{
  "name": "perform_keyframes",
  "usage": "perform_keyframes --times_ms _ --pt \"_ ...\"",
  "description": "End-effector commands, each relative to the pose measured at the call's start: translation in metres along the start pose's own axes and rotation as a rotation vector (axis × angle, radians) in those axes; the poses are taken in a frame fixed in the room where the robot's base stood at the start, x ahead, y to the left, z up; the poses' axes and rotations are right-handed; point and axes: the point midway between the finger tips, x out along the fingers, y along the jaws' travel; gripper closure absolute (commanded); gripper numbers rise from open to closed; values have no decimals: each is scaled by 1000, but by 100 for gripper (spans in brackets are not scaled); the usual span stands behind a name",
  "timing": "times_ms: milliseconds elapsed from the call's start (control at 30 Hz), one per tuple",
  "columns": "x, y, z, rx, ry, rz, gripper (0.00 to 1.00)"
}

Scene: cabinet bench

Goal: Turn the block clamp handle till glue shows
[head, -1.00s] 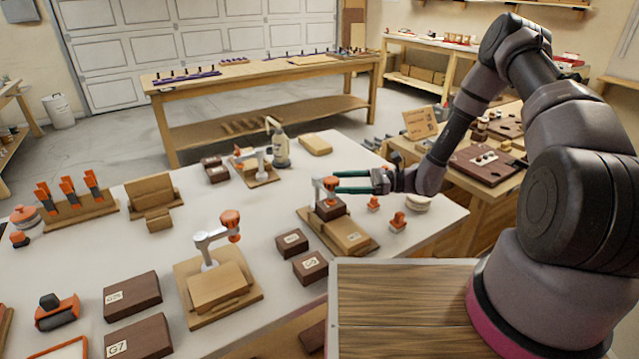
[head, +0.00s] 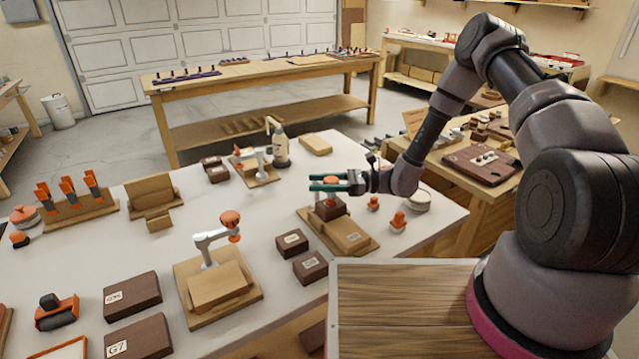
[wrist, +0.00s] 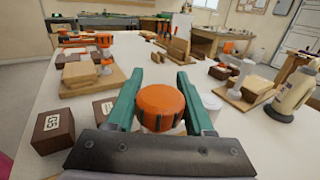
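The block clamp handle is a round orange knob (head: 332,180), on top of a clamp with a dark brown block (head: 330,209) beneath it. The clamp stands on a wooden board (head: 309,215) with a lighter block in front. My gripper (head: 326,182) comes in level from the right with its green fingers on either side of the knob. In the wrist view the knob (wrist: 161,106) fills the space between the fingers, which look shut on it. The clamp's lower part is hidden there by my gripper, and no glue can be made out.
Another orange-knobbed clamp (head: 211,245) stands front left, and a third (head: 258,160) is behind, beside a glue bottle (head: 280,150). Dark blocks (head: 292,242) lie left of the work board. Small orange-topped pieces (head: 398,221) stand on its right.

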Motion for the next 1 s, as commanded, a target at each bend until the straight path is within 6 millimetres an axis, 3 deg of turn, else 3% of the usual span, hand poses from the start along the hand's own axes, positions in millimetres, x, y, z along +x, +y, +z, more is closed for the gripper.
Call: perform_keyframes --times_ms 367,1000 --pt "-1 -2 0 3 0 -77 100" --pt "-4 -14 -1 4 1 -483 100"
